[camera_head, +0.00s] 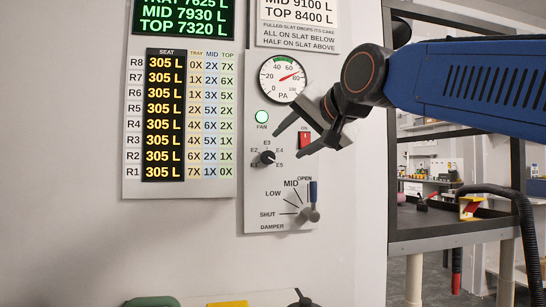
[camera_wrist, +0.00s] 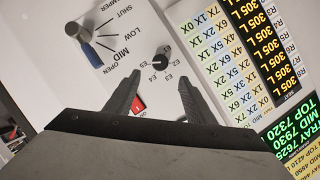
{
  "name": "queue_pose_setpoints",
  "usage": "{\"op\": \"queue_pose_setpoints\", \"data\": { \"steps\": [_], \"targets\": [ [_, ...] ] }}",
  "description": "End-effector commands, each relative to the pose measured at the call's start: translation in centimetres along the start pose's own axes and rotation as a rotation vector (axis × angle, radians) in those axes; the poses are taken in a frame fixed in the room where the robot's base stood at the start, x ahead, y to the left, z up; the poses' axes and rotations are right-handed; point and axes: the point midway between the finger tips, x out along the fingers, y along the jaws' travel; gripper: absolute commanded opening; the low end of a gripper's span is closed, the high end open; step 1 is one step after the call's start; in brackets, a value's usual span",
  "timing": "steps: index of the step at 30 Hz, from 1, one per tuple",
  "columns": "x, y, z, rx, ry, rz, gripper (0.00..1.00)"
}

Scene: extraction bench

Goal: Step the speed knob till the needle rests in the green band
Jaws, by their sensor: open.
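The speed knob (camera_head: 266,157) is black and sits on the grey panel among labels E2 to E5. In the wrist view the knob (camera_wrist: 161,62) shows ahead between the fingertips, and its pale mark seems to face E5. The round PA gauge (camera_head: 270,88) is above it. Its red needle points up and right near 80, to the right of the green band (camera_head: 285,63) at the top of the dial. My gripper (camera_head: 288,142) is open and empty, its fingers angled toward the panel in front and to the right of the knob. I see no contact with it.
A red ON switch (camera_head: 305,140) is close beside the fingers. A green FAN lamp (camera_head: 262,117) is lit. The damper lever (camera_head: 313,192) with a blue handle points to OPEN. A number board (camera_head: 215,190) hangs at left. A dark-framed bench (camera_head: 450,234) stands at right.

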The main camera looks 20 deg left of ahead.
Motion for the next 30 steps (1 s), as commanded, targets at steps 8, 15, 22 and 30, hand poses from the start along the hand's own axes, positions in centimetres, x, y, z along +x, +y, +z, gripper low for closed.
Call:
{"op": "queue_pose_setpoints", "data": {
  "steps": [8,15,22,30],
  "targets": [
    [5.1,0.0,0.0,0.000,-0.001,0.001,0.49],
    [9.0,0.0,0.0,0.000,0.000,0.001,0.49],
    [11.1,0.0,0.0,0.000,0.000,0.000,0.49],
    [11.5,0.0,0.0,0.000,0.001,0.000,0.49]
  ]
}}
